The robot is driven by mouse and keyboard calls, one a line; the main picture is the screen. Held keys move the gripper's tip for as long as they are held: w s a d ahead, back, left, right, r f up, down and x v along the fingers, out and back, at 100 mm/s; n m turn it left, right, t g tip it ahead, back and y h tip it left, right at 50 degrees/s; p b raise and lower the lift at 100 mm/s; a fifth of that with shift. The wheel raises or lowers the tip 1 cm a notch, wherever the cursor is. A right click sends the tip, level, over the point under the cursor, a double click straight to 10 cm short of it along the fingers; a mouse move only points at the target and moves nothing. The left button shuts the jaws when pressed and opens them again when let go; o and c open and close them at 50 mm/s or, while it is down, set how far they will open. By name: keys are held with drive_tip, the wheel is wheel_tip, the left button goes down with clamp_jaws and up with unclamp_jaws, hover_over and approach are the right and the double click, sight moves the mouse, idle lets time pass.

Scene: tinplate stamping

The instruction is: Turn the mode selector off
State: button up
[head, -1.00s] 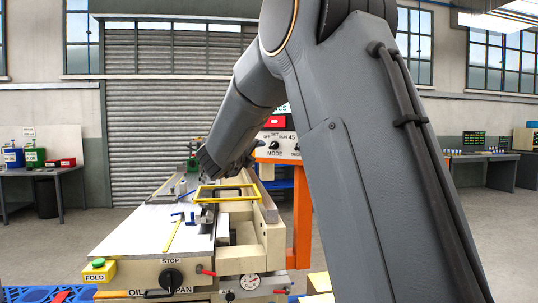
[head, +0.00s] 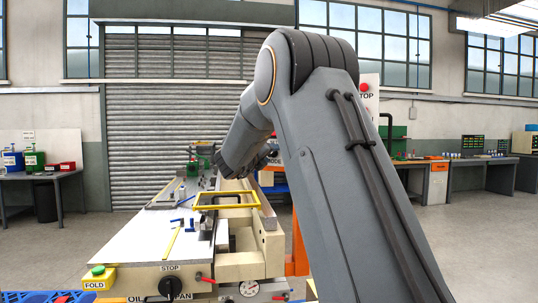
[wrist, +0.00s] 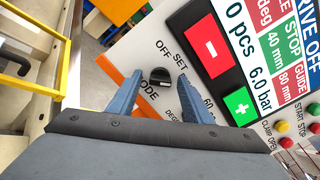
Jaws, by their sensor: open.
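The mode selector is a small black knob (wrist: 160,77) on a white control panel, in the wrist view. The labels OFF and SET stand beyond it, and MODE is partly hidden by my left finger. My gripper (wrist: 162,84) is open, with one blue-grey finger on each side of the knob in the picture. I cannot tell whether the fingers touch it or how far above it they are. Which label the knob points to is unclear. In the head view my gripper (head: 264,158) is at the panel, and my arm hides the knob.
The panel carries a red minus key (wrist: 210,44), a green plus key (wrist: 241,105) and small round buttons at lower right. A yellow guard frame (head: 222,199) stands on the machine left of the panel. A red STOP button (head: 365,87) shows behind my arm.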

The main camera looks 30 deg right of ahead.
drive_tip(key=c, duration=1.1)
drive_tip(key=shift+o, duration=0.2)
drive_tip(key=shift+n+p, duration=3.65)
drive_tip(key=shift+n, duration=5.35)
